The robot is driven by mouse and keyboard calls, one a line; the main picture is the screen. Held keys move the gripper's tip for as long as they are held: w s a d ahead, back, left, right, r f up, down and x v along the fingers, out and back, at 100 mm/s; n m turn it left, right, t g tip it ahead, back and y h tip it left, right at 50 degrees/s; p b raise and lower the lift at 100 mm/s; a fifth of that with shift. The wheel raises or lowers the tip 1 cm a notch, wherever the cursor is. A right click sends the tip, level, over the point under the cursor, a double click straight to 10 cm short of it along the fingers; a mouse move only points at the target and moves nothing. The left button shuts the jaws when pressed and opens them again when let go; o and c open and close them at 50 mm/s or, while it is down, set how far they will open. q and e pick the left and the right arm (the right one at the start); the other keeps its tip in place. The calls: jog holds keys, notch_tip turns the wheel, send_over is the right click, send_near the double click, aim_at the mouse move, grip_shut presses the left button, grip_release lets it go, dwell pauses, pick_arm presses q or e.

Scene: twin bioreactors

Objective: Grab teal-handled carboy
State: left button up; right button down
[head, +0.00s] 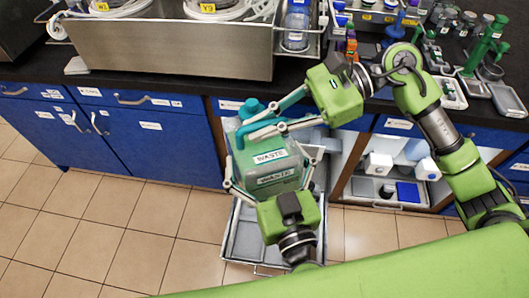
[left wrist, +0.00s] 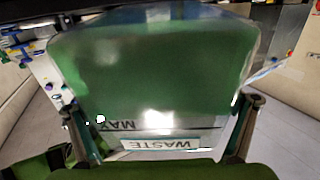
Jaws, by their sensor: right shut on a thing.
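The teal-handled carboy (head: 268,172) is a translucent greenish jug with WASTE labels and a teal cap and handle. It appears upright above or in a grey metal tray (head: 236,240); the contact is hidden. My right gripper (head: 258,121) comes from the upper right and is shut on the teal handle. My left gripper (head: 270,172) is below, its fingers spread wide on either side of the carboy's body. In the left wrist view the carboy (left wrist: 150,70) fills the middle, between the left fingers (left wrist: 160,128). I cannot tell whether those fingers touch it.
Blue cabinets (head: 150,127) stand behind, under a dark counter with a steel housing (head: 165,48). An open shelf (head: 370,190) holding white and blue items is to the right. A green rack stand (head: 482,48) is on the counter. The tiled floor (head: 110,225) at left is clear.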

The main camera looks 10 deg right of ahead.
pick_arm(q)
jog(key=shift+w+r, duration=0.1)
jog(key=shift+r, duration=0.05)
jog(key=c, duration=0.9)
pick_arm(e)
jog(key=shift+s+a+r, duration=0.1)
jog(key=shift+s+a, duration=0.05)
jog(key=shift+s, duration=0.1)
pick_arm(q)
jog(key=shift+r, duration=0.25)
pick_arm(e)
jog(key=c, duration=2.4)
grip_release()
jog(key=shift+c, duration=0.2)
jog(key=o, duration=0.4)
pick_arm(q)
jog(key=shift+f, duration=0.1)
pick_arm(e)
jog(key=shift+w, duration=0.1)
